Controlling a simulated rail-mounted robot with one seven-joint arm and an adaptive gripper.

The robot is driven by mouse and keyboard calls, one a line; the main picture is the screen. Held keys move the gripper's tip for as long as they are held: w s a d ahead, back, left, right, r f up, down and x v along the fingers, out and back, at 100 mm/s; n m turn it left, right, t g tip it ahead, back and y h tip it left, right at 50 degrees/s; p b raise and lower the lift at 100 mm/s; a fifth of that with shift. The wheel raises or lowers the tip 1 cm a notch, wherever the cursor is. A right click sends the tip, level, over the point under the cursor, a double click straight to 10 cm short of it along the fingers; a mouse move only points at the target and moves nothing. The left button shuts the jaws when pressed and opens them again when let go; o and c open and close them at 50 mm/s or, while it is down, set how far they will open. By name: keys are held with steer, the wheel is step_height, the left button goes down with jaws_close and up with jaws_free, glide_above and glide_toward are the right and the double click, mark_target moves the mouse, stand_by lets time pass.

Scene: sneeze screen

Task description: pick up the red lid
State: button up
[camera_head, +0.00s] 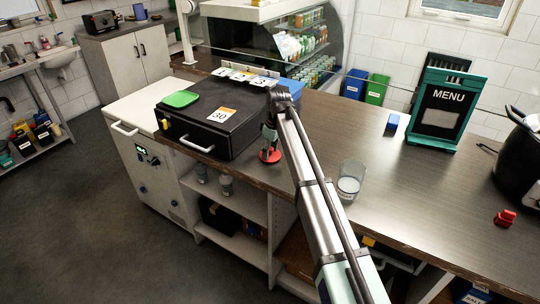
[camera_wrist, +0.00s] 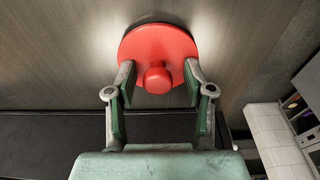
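The red lid (camera_head: 270,156) lies flat on the wooden counter, just right of the black box. In the wrist view the lid (camera_wrist: 158,45) is a round red disc with a round knob (camera_wrist: 158,79) facing me. My gripper (camera_head: 269,146) points down over the lid. In the wrist view my gripper (camera_wrist: 158,80) is open, with one finger on each side of the knob. A gap shows between each finger and the knob. Whether the fingertips touch the disc, I cannot tell.
The black box (camera_head: 220,128), numbered 30, with a green lid (camera_head: 181,99) on top, stands close left of my gripper. Further right are a menu board (camera_head: 443,110), a dark pot (camera_head: 520,165) and a small red object (camera_head: 504,218).

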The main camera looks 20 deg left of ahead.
steer(key=shift+s+d+f, duration=0.1)
steer(key=shift+d+f, duration=0.05)
steer(key=shift+f, duration=0.25)
steer(key=c, duration=0.4)
steer(key=shift+r, duration=0.45)
jaws_close()
step_height(320, 180, up, 19)
steer(key=b, duration=0.4)
steer(key=shift+w+r, duration=0.15)
steer(key=shift+w, duration=0.05)
